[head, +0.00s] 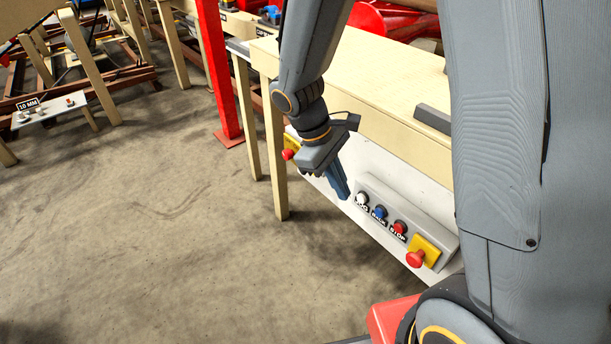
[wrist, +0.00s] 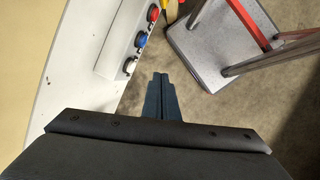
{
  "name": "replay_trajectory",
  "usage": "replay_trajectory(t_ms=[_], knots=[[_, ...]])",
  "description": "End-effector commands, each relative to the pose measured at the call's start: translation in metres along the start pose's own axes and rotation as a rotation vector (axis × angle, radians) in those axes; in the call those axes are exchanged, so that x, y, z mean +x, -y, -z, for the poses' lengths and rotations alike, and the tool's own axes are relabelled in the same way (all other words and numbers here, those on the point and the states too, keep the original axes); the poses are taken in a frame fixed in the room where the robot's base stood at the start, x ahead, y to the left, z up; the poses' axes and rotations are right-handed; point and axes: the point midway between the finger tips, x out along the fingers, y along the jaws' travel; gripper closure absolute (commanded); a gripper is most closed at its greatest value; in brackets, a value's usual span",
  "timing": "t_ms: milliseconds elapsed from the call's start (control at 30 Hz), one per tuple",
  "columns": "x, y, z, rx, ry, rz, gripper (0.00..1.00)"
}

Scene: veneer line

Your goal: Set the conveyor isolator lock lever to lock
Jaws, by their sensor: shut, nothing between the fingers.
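I cannot make out a lock lever for certain in either view. A white panel (head: 388,183) on the side of a pale wooden-coloured bench carries a grey control box (head: 400,215) with white (head: 362,199), blue (head: 379,212) and red (head: 400,227) buttons. A red mushroom knob (head: 415,258) on a yellow plate is at its near end. Another red knob (head: 288,154) on yellow is at the panel's far end, partly behind my arm. My gripper (head: 343,193) is shut and empty, pointing down near the white button. In the wrist view its fingertips (wrist: 160,76) are together, apart from the buttons.
The bench top (head: 385,85) is above the panel, with a dark grey bar (head: 433,118) on it. A red post (head: 218,75) and bench legs stand beyond. A small panel marked 10 MM (head: 48,110) is at far left. The concrete floor (head: 170,220) on the left is clear.

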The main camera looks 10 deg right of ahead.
Motion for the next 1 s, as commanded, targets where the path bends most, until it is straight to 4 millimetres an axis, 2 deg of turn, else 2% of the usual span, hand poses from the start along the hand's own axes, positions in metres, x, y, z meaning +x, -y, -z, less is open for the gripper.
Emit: replay_trajectory(t_ms=[400,700,833,1000], knots=[[0.022,-0.014,0.096,-0.552,0.215,-0.295,1.00],[0.037,-0.005,0.175,-0.898,0.359,-0.534,1.00],[0.041,0.003,0.202,-0.998,0.402,-0.616,1.00],[0.044,0.009,0.220,-1.068,0.432,-0.676,1.00]])
